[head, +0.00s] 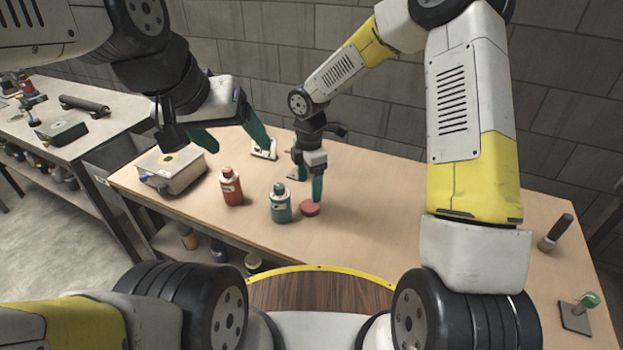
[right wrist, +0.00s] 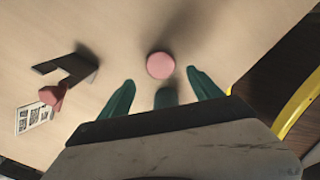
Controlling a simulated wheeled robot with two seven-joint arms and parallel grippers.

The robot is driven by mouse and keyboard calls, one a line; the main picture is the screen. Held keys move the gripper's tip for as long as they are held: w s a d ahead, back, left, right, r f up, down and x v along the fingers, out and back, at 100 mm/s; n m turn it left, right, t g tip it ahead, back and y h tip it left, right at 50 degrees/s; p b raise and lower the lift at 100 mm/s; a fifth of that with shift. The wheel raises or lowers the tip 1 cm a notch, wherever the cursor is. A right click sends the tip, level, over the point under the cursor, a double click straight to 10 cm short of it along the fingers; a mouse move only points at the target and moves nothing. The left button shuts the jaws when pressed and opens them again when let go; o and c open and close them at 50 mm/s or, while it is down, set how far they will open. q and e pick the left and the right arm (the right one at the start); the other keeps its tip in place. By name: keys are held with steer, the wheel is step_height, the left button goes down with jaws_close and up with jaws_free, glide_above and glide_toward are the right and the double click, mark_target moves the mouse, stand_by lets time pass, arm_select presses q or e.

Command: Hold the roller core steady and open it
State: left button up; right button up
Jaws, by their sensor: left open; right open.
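No thing here is clearly a roller core. A red disc (head: 310,208) lies on the table beneath my right gripper (head: 311,190). In the right wrist view the disc (right wrist: 160,65) shows just beyond the tips of my open right gripper (right wrist: 160,79), apart from both fingers. A teal shape (right wrist: 165,98) shows between those fingers; I cannot tell what it is. A teal bottle (head: 281,207) and an orange bottle (head: 231,188) stand upright left of the disc. My left gripper (head: 238,148) is open and empty above the table behind the orange bottle.
A pale box (head: 171,172) sits at the table's left end. A dark angled piece with a red knob (right wrist: 52,95) lies in the right wrist view. A dark-handled item (head: 556,233) and a green-knobbed plate (head: 578,314) are far right. The table's middle right is clear.

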steer(key=s+d+r+m+t, duration=0.1)
steer(key=s+d+r+m, duration=0.25)
steer(key=r, duration=0.35)
steer(key=s+d+r+m+t, duration=0.1)
steer(key=s+d+r+m, duration=0.1)
steer(key=d+r+m, duration=0.3)
steer(key=s+d+r+m+t, duration=0.1)
steer(key=s+d+r+m, duration=0.15)
steer(key=r, duration=0.55)
steer(key=s+d+r+m+t+y, duration=0.1)
steer(key=s+d+r+m, duration=0.2)
steer(key=s+m, duration=0.3)
steer(key=s+d+r+m+t+y, duration=0.1)
steer(key=s+d+r+m+t, duration=0.1)
steer(key=s+m, duration=0.3)
steer(key=shift+s+d+r+m, duration=0.4)
steer(key=shift+s+d+r, duration=0.3)
steer(key=shift+s, duration=0.35)
